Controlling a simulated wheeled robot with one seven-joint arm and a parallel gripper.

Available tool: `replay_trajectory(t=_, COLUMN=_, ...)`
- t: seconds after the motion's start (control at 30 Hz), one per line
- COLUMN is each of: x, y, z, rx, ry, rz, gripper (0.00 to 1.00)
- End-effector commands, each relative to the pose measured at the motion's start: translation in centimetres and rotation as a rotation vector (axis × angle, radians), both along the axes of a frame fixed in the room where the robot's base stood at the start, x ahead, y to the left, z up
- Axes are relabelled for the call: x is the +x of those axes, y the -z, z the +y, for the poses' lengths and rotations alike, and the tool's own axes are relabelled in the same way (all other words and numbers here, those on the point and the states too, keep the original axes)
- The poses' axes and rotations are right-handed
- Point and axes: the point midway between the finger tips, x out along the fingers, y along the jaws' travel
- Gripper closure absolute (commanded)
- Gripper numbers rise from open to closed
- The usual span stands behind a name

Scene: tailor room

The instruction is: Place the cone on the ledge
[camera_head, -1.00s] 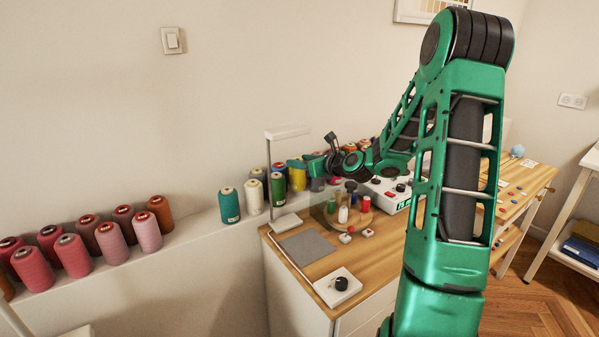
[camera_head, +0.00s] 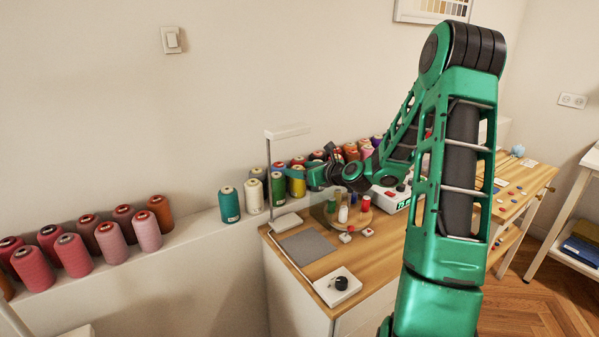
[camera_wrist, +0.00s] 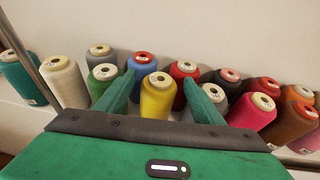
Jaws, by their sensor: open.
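The yellow cone (camera_wrist: 157,98) stands upright among the thread cones on the pale ledge (camera_head: 205,226) along the wall; it also shows in the head view (camera_head: 297,186). My gripper (camera_wrist: 160,92) is open, with its green fingers on either side of the yellow cone. A gap shows on both sides in the wrist view. The cone's lower part is hidden behind the gripper body. In the head view my gripper (camera_head: 302,173) reaches over the ledge and covers part of the row.
A green cone (camera_wrist: 104,85), a blue cone (camera_wrist: 141,66), a red cone (camera_wrist: 182,75) and a pink cone (camera_wrist: 252,110) stand close around. A thin lamp post (camera_head: 268,170) rises to the left. The wooden worktop (camera_head: 375,248) holds small spools. The ledge left of the teal cone (camera_head: 229,205) is clear.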

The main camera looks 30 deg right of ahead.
Motion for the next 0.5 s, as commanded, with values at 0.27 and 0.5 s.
replay_trajectory(t=0.27, x=-3.4, y=-1.2, z=-0.5, rx=-0.001, ry=0.004, rz=0.0, gripper=0.38)
replay_trajectory(t=0.5, x=-7.9, y=-2.6, z=-1.1, rx=-0.002, ry=0.004, rz=0.0, gripper=0.38)
